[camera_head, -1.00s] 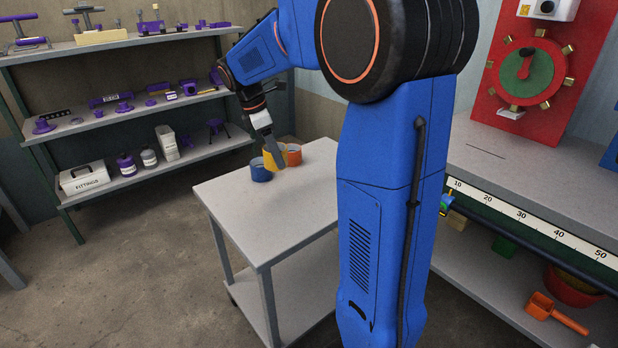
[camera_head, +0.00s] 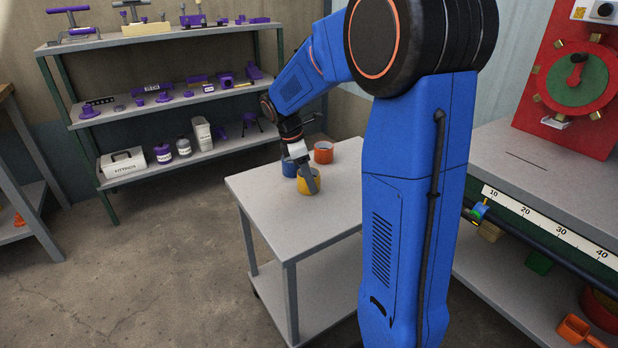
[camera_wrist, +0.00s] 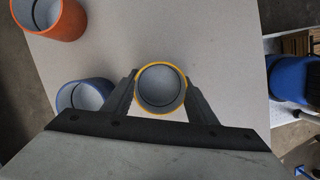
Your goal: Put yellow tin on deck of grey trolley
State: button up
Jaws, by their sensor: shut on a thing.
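The yellow tin (camera_head: 309,183) is at the grey trolley's deck (camera_head: 262,200), in front of the blue and orange tins. In the wrist view the yellow tin (camera_wrist: 161,90) is upright, its open top facing the camera, between the two fingers. My gripper (camera_head: 312,180) is shut on it; the fingers of my gripper (camera_wrist: 160,95) press on both sides. I cannot tell whether the tin's base touches the deck.
A blue tin (camera_head: 289,167) and an orange tin (camera_head: 323,152) stand on the deck close behind. The deck's front left part is clear. A shelf unit (camera_head: 160,108) with purple items stands behind left, and a workbench (camera_head: 490,165) is at the right.

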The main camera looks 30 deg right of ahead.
jog(key=o, duration=1.2)
jog(key=shift+f, duration=0.1)
jog(key=shift+c, duration=0.2)
jog(key=v, duration=1.1)
jog(key=shift+r, duration=0.25)
jog(key=s+a+r+m+t+y, duration=0.1)
jog(key=s+a+m+t, duration=0.15)
jog(key=s, duration=0.55)
jog(key=s+a+m+t+y, duration=0.1)
jog(key=s+a+m, duration=0.25)
jog(key=s, duration=0.55)
jog(key=s+a+f+m+t, duration=0.1)
jog(key=s+f+m, duration=0.2)
jog(key=s, duration=0.3)
jog(key=s+a+f+m+t+y, duration=0.1)
jog(key=s+a+f+m, duration=0.1)
jog(key=s, duration=0.5)
jog(key=f+m, duration=0.1)
jog(key=m, duration=0.1)
jog(key=shift+a+f+m, duration=0.2)
jog(key=shift+m, duration=0.2)
